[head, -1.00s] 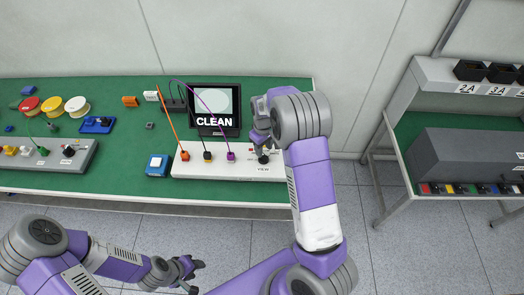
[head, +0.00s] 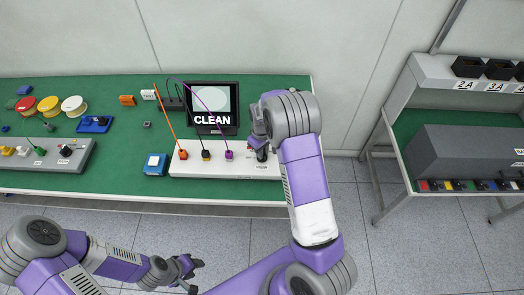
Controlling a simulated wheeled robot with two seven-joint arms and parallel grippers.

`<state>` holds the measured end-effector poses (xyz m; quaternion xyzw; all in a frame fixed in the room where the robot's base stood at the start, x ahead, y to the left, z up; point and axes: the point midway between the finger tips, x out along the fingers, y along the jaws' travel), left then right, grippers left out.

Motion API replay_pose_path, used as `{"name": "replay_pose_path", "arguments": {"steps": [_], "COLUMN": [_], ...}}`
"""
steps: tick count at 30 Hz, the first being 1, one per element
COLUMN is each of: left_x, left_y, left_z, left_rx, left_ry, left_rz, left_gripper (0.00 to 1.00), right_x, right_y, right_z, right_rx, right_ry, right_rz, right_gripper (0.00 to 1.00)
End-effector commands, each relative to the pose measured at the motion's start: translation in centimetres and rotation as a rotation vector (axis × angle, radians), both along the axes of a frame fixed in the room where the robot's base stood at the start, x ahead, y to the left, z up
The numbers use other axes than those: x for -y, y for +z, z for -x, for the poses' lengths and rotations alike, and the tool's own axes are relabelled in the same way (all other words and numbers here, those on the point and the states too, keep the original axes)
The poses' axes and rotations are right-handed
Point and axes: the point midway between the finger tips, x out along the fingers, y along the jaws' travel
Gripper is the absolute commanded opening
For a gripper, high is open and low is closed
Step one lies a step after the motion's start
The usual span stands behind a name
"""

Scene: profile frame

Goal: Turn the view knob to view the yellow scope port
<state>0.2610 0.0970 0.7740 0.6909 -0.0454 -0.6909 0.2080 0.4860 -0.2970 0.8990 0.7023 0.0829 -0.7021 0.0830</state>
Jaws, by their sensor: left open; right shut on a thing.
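A white scope panel (head: 240,170) lies near the front of the green bench. An orange plug (head: 183,154), a dark plug with a yellowish part (head: 206,156) and a purple plug (head: 229,155) stand on it in a row. The black view knob (head: 262,156) is at the panel's right end, mostly hidden by my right gripper (head: 259,147). That gripper points down and is shut on the knob. The knob's pointing direction cannot be told. The monitor (head: 228,100) behind shows a pale circle and the word CLEAN. My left gripper (head: 195,275) is open and empty, in front of the bench.
A blue device (head: 156,164) sits left of the panel. Colored spools (head: 50,105) and a grey box with plugs (head: 45,155) are further left. A shelf unit (head: 420,75) with bins stands at the right, past a floor gap.

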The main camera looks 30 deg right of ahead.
Motion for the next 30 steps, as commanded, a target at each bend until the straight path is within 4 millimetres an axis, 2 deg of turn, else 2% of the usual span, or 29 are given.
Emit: {"name": "replay_pose_path", "arguments": {"steps": [11,30], "left_x": [0.0,0.0], "left_y": [0.2,1.1], "left_z": [0.0,0.0], "left_rx": [0.0,0.0], "left_ry": [0.0,0.0], "left_rz": [0.0,0.0], "left_gripper": [0.43,0.43], "right_x": [0.0,0.0], "right_y": [0.1,0.1], "right_z": [0.0,0.0], "right_rx": [0.0,-0.001], "right_ry": [-0.084,-0.584], "right_rz": [0.0,0.0], "right_gripper": [0.0,0.0]}}
